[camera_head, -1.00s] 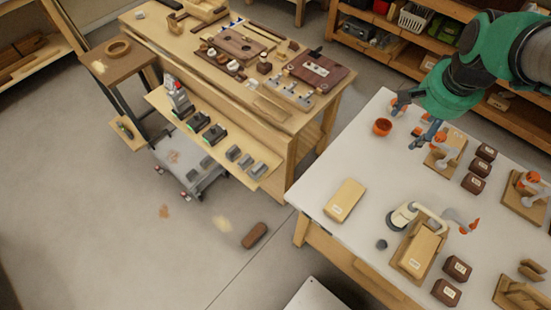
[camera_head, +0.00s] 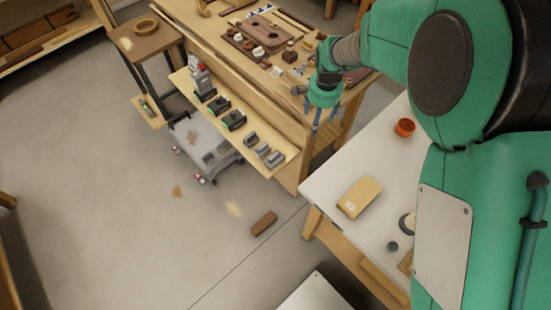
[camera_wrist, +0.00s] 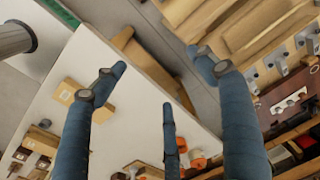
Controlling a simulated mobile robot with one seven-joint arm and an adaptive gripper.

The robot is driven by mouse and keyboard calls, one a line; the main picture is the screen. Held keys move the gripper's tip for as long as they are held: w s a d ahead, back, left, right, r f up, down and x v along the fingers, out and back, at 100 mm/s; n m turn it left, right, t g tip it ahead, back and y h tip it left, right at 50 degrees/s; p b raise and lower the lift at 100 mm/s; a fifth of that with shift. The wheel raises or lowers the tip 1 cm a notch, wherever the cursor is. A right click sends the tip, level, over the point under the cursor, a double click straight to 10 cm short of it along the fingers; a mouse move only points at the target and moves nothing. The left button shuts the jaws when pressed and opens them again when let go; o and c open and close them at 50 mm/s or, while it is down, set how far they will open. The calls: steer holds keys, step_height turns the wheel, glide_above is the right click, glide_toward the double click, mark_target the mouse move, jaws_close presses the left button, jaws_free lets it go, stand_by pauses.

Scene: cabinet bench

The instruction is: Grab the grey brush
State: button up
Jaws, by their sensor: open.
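My gripper (camera_head: 322,112) hangs fingers-down by the right end of the wooden workbench in the head view. Its blue fingers are spread and empty in the wrist view (camera_wrist: 167,82). Several small grey pieces, one of them a grey block (camera_head: 250,140), sit at the right end of the workbench's low front ledge, left of my gripper and apart from it. They are too small to tell whether one is the grey brush. The wrist view shows no clear brush between the fingers.
The wooden workbench top (camera_head: 215,30) carries boards and small parts. A white table (camera_head: 335,185) stands at the right with a tan box (camera_head: 359,197) and an orange cup (camera_head: 404,127). A brown block (camera_head: 263,223) lies on the open floor. A grey cart (camera_head: 192,140) stands under the ledge.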

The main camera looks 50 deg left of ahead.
glide_above(276, 157)
step_height(276, 157, down, 16)
steer(key=shift+a+g+h, duration=0.15)
steer(key=shift+g+h, duration=0.15)
steer(key=shift+h, duration=0.1)
steer(key=shift+f+b, duration=0.85)
steer(key=shift+f, duration=3.4)
steer(key=shift+f, duration=0.15)
steer(key=shift+f+b, duration=0.7)
steer(key=shift+f, duration=1.8)
